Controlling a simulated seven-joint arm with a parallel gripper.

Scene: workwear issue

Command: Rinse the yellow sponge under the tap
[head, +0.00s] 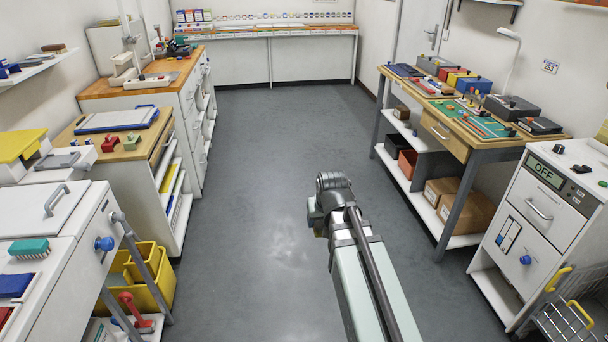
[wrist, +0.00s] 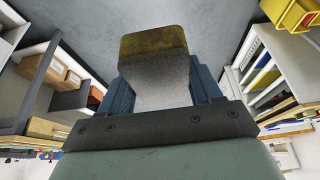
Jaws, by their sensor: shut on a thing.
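My gripper (wrist: 158,88) shows in the wrist view with its two blue fingers on either side of a block. It is shut on this block, the sponge (wrist: 154,44), which is dull yellow-brown on one face and grey on the broad face toward the camera. The sponge is held in the air with grey floor behind it. In the head view my arm reaches over the open floor in the middle of the room, and the gripper is mostly hidden behind my wrist. I cannot make out a tap or running water in either view.
The grey floor (head: 270,160) is a clear aisle. On the left are white cabinets, a yellow bucket (head: 150,290) and a green brush (head: 29,249). On the right stand a workbench (head: 455,148) and a white unit reading OFF (head: 545,215). A long counter (head: 270,33) lines the back wall.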

